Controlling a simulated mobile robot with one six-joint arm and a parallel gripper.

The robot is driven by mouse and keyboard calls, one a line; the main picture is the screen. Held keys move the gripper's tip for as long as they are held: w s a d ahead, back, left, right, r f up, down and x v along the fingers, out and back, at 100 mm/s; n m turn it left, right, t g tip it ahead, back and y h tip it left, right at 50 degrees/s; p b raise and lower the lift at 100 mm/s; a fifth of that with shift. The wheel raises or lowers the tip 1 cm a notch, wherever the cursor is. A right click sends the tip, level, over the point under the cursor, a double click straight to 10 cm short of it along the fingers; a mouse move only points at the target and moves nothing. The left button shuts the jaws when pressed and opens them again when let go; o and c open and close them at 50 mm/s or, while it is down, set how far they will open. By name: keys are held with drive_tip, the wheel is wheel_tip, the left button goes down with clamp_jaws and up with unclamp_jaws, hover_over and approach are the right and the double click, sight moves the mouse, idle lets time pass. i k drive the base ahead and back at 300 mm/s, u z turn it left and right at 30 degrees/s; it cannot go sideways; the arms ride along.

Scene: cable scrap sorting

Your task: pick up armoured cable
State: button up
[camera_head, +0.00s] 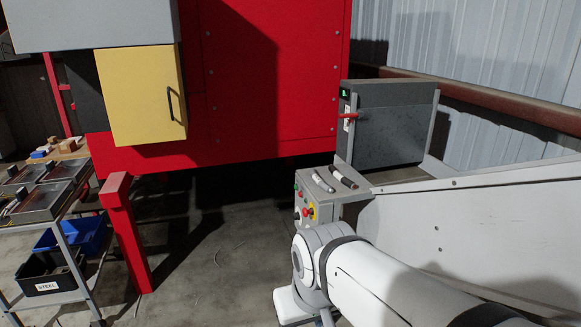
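Two short cable-like pieces lie side by side on top of a grey control box (340,192) right of the middle. The left piece (323,182) is pale grey with dark ends. The right piece (343,177) is dark brown or black with a lighter end. They are too small to tell for certain which is armoured cable. My white arm (375,280) comes in from the lower right and bends down in front of the box. My gripper does not show; the arm's lower end leaves the bottom edge of the picture.
A grey machine (390,122) with a red handle stands behind the box. A sloped light panel (480,215) lies to the right. A red post (127,235) and a metal cart (75,240) with trays and bins stand left. Floor between post and box is clear.

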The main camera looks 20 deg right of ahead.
sight(347, 183)
drive_tip(key=z, duration=0.1)
drive_tip(key=i, duration=0.2)
drive_tip(key=z, duration=1.85)
drive_tip(key=i, duration=0.55)
drive_tip(key=u, duration=1.3)
drive_tip(key=i, duration=1.7)
drive_tip(key=u, duration=0.05)
